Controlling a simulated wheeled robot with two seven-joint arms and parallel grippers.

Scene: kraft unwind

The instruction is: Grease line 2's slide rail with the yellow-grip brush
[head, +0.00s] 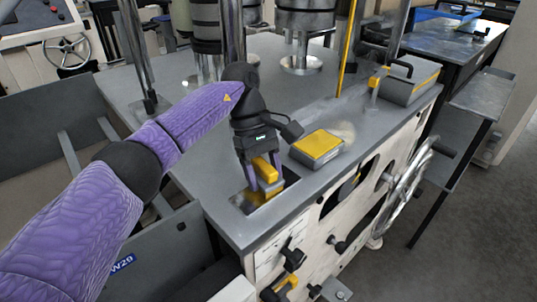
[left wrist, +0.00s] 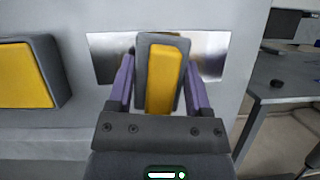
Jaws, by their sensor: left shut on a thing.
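My left gripper (head: 262,184) is shut on a grey block with a yellow grip, which looks like the yellow-grip brush (head: 266,168). In the left wrist view the yellow grip (left wrist: 164,80) stands between the two purple fingers. The brush is over a shiny metal strip (left wrist: 212,52) in the grey machine top, near its front corner. The strip (head: 244,203) also shows in the head view, partly covered by the gripper. Bristles, and whether they touch the strip, are hidden. I cannot tell whether this strip is line 2's slide rail. My right gripper is out of view.
A grey block with a yellow top (head: 317,146) sits on the machine top just right of the gripper. A grey and yellow box (head: 410,80) is farther back. Metal columns rise behind. A handwheel (head: 408,185) projects from the front side.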

